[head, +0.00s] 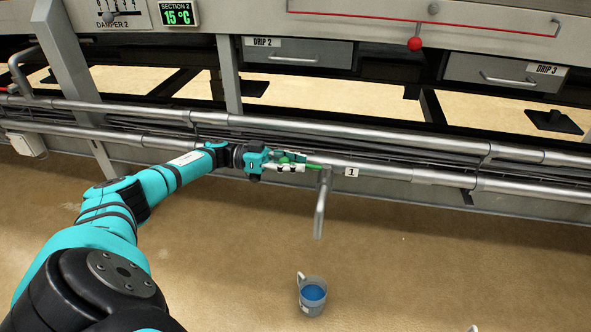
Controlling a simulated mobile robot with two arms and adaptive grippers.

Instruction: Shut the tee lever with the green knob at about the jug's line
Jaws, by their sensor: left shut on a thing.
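The tee (322,195) is a grey stub with a spout hanging down from the lower long pipe, left of a tag marked 1. Its thin green lever (314,165) points left from the tee, roughly along the pipe. My left gripper (296,163) is shut on the lever's green knob (284,159), which is partly hidden between the fingers. The jug (312,294) stands on the floor below the spout, upright, with blue inside. No stream shows between spout and jug. My right gripper is out of view.
Two long grey pipes (400,135) run across the view in front of the machine. Drawers marked DRIP 2 (296,54) and DRIP 3 (508,72) and a red knob (415,44) are above. The floor in front of the pipes is mostly clear.

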